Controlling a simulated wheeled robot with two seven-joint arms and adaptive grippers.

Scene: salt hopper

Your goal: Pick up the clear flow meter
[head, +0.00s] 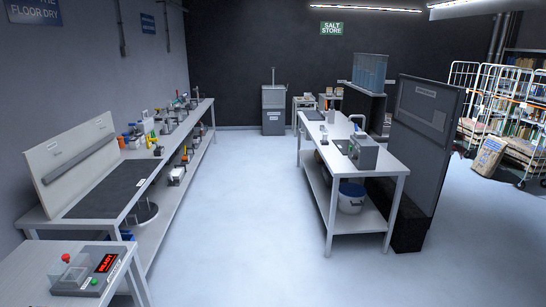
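I cannot single out the clear flow meter for certain. Several small items stand on the long left bench (150,165) and on the right table (345,160), too small and far to tell apart. On the near left table (35,262), a grey device (88,284) has a red lit display, a green button and a clear box (68,272) with a red knob on top. Neither of my grippers is in the head view.
A wide clear floor (235,215) lies between the left bench and the right table. A white bucket (351,198) is on the right table's lower shelf. A tall dark panel (428,140) stands beside that table. A grey cabinet (273,112) and wire cages (490,95) stand farther back.

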